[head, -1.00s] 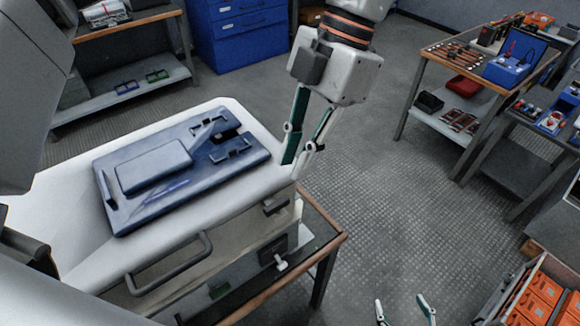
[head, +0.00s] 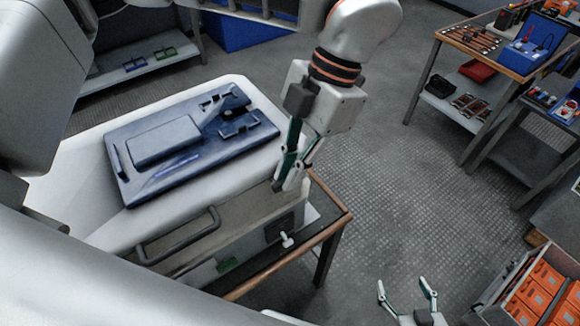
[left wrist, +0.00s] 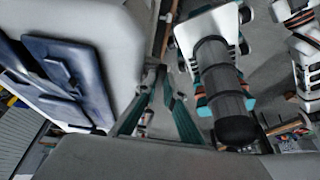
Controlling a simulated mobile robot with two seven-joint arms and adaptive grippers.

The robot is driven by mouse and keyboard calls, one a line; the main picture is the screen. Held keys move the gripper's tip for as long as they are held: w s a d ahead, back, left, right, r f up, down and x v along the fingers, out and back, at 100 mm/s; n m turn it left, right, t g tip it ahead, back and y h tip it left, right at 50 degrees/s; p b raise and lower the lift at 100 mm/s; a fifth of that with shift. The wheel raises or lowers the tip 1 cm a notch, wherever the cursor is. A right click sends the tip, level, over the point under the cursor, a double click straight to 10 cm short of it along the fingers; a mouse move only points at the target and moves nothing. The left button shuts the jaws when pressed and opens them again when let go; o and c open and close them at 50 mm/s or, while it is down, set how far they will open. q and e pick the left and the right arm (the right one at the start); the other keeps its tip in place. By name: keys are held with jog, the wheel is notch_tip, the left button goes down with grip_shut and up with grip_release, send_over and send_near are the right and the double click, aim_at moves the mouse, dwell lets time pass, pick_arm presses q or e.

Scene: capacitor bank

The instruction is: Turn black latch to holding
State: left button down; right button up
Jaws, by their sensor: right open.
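My left gripper (head: 285,186) points down at the front right edge of a pale case. Its fingertips come close together there. I cannot tell whether anything is between them. In the left wrist view the green fingers (left wrist: 160,78) converge beside the pale case wall. The black latch on that edge is mostly hidden behind the fingertips, so its turn position cannot be read. The case lid (head: 90,190) carries a dark blue panel (head: 190,146). My right gripper (head: 408,291) is open and empty above the floor, low in the head view.
A grey handle (head: 180,238) is on the case front. A white knob (head: 287,240) is below the latch edge. The case sits on a wood-edged table (head: 335,222). An orange-filled crate (head: 540,285) is lower right; a tool bench (head: 475,50) is upper right.

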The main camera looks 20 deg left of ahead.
dwell(0.4)
pick_arm(q)
jog(key=m+t, duration=0.1)
jog(key=m, duration=0.1)
jog(key=m+y+p, duration=0.1)
jog(key=m, duration=0.2)
jog(key=shift+s+d+r+m+t, duration=0.2)
jog(key=shift+m+t, duration=0.1)
jog(key=shift+t, duration=0.1)
jog(key=m+t, duration=0.1)
jog(key=m, duration=0.2)
jog(key=shift+s+f+m+y, duration=0.1)
jog(key=shift+m+y, duration=0.2)
jog(key=m+t+b, duration=0.1)
jog(key=m+t, duration=0.1)
jog(key=m, duration=0.3)
jog(key=shift+s, duration=0.2)
jog(key=m+t, duration=0.1)
jog(key=m, duration=0.2)
jog(key=shift+s+t+b, duration=0.1)
jog(key=shift+t+b, duration=0.2)
jog(key=shift+m+h, duration=0.4)
